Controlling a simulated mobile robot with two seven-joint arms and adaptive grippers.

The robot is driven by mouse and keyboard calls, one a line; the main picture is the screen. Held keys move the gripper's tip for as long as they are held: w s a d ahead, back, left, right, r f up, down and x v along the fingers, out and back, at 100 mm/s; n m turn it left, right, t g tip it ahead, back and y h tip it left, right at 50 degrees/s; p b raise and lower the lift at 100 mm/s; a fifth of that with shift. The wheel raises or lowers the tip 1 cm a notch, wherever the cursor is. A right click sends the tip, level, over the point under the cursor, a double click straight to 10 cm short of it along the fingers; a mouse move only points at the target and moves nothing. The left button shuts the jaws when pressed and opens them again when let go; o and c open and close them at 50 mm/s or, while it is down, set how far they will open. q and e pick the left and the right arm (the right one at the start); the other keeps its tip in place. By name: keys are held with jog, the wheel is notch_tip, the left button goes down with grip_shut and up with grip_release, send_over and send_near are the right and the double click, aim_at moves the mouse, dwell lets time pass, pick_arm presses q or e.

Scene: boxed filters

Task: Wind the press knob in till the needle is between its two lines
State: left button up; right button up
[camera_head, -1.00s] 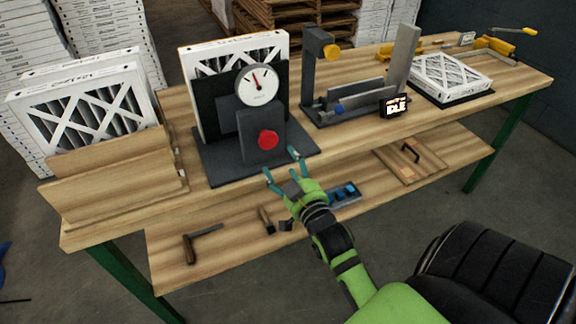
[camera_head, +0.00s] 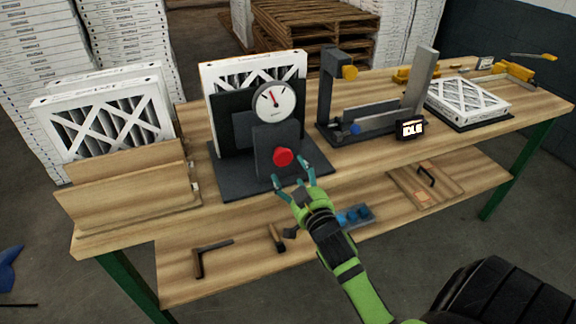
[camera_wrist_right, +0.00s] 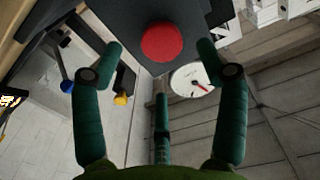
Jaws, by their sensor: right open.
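The red press knob (camera_head: 283,157) sits on the front of the dark press (camera_head: 262,148), which stands on the bench with a filter behind it. My left gripper is not in view.
Boxed filters (camera_head: 100,115) stand in a wooden rack (camera_head: 130,190) on the left. A second fixture (camera_head: 330,100), a small display (camera_head: 410,129) and a flat filter (camera_head: 468,103) are to the right. Tools lie on the lower shelf (camera_head: 190,285).

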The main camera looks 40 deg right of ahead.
aim_at(284, 160)
jog(key=p+x, duration=0.1)
jog(key=x, duration=0.4)
jog(key=shift+w, duration=0.15)
jog(key=c, duration=1.2)
